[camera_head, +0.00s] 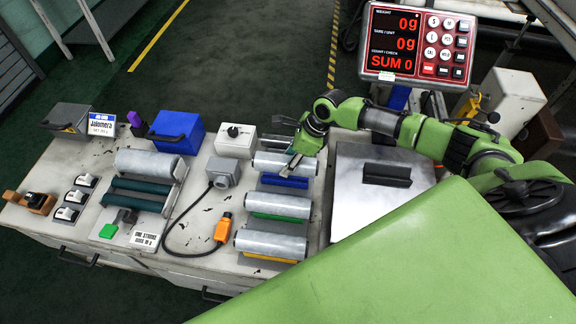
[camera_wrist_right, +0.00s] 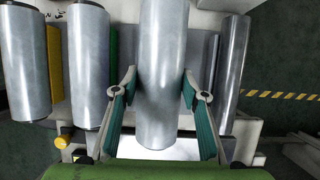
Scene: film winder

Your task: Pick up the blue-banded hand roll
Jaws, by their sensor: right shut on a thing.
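The blue-banded hand roll is a silver cylinder (camera_head: 270,160) at the back of the row of rolls on the bench, with a blue strip (camera_head: 284,181) showing just below it. My right gripper (camera_head: 293,164) reaches over it from the upper right and covers part of it. In the right wrist view, the silver roll (camera_wrist_right: 166,75) is between the teal-padded fingers of my right gripper (camera_wrist_right: 160,108), which is shut on it. No blue shows there. I cannot tell whether the roll is clear of its rest. My left gripper is not in view.
A green-banded roll (camera_head: 280,203) and a yellow-banded roll (camera_head: 270,244) lie nearer the front. A metal box with a black handle (camera_head: 386,174) is to the right, and a white dial box (camera_head: 235,139) to the left.

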